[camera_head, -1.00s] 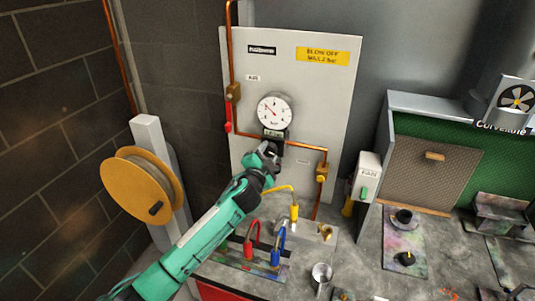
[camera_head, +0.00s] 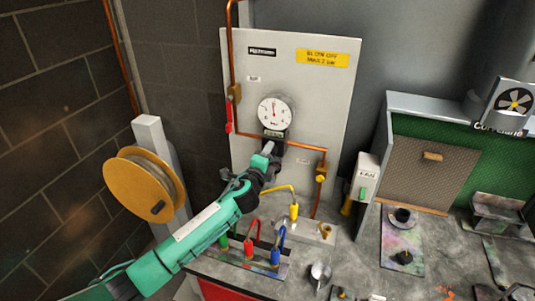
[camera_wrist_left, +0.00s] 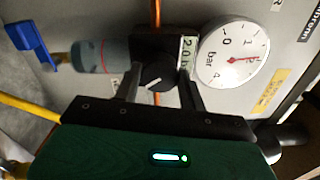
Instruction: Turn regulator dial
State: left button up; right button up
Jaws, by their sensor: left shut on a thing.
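The regulator dial (camera_wrist_left: 156,76) is a black knob with a white mark, seen in the left wrist view. My left gripper (camera_wrist_left: 160,86) is shut on it, one finger on each side. In the head view my left gripper (camera_head: 269,151) is at the regulator below the gauge and mostly hides the dial. The round white pressure gauge (camera_head: 274,113) has its needle pointing about straight up. It also shows in the left wrist view (camera_wrist_left: 222,48), beside a small digital display (camera_wrist_left: 187,52) that seems to begin with 2.0. My right gripper is not in view.
The regulator is on a pale panel (camera_head: 335,105) with copper pipe (camera_head: 305,147) and a red lever (camera_head: 229,116). Red (camera_head: 249,240) and blue (camera_head: 279,245) hooked tools stand on the bench below. A yellow reel (camera_head: 143,187) is at the left.

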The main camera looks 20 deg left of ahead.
pick_arm(q)
jog(key=shift+f, duration=0.15)
dwell(0.4)
jog(key=o, duration=1)
jog(key=shift+s+a+b, duration=0.15)
jog(key=shift+s+b, duration=0.9)
jog(key=shift+s, duration=2.45)
jog(key=shift+s+a+b, duration=0.1)
jog(key=shift+s+b, duration=0.9)
jog(key=shift+s, duration=2.45)
jog(key=shift+f, duration=0.1)
